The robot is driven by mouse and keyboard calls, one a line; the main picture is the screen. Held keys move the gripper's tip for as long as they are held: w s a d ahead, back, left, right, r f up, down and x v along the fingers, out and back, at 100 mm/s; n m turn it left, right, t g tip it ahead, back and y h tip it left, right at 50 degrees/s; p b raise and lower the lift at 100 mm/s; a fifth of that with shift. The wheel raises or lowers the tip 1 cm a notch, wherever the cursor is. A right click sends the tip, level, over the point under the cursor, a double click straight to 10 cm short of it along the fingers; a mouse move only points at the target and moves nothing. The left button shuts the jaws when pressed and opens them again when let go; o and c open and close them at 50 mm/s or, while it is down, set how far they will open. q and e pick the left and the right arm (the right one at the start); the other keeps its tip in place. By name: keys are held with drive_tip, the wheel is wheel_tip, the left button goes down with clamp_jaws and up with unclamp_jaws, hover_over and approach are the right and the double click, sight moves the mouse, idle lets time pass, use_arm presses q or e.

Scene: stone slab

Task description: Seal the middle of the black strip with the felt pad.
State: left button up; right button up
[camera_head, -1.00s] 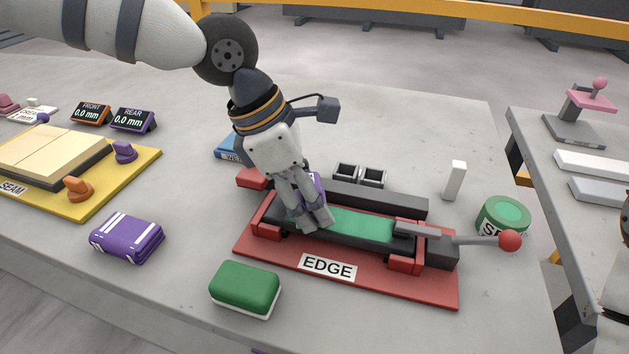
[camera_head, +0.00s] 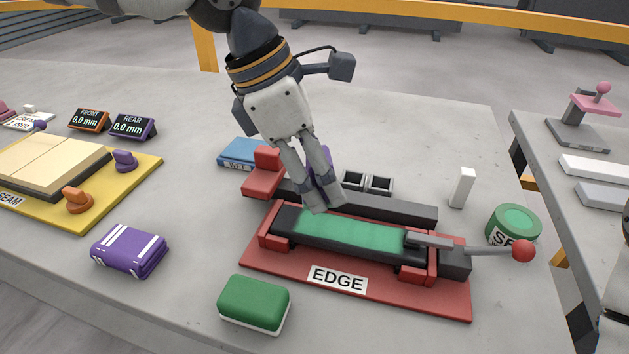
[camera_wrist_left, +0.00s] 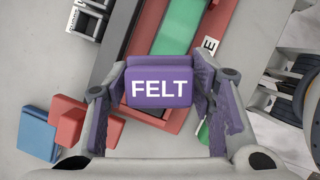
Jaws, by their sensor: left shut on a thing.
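The black strip (camera_head: 285,221) lies clamped in the red fixture labelled EDGE (camera_head: 415,298). Its middle (camera_head: 350,234) is green from near the left clamp to near the right clamp. My left gripper (camera_head: 323,200) is shut on the purple felt pad (camera_wrist_left: 160,88), whose FELT label faces the left wrist camera. In the head view the gripper hides most of the pad. The fingertips are at the back edge of the strip's left half and look raised off it. The green part (camera_wrist_left: 177,28) also shows in the left wrist view, beyond the pad.
A lever with a red knob (camera_head: 522,251) juts out right of the fixture. A green-topped pot (camera_head: 513,224) and a white block (camera_head: 462,187) stand beyond. A blue WET block (camera_head: 239,153) is behind left. A green block (camera_head: 254,303) and purple bundle (camera_head: 129,251) lie in front and left.

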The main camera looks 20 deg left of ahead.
use_arm(q)
drive_tip(key=shift+r, duration=1.05)
use_arm(e)
drive_tip(key=shift+a, duration=0.35)
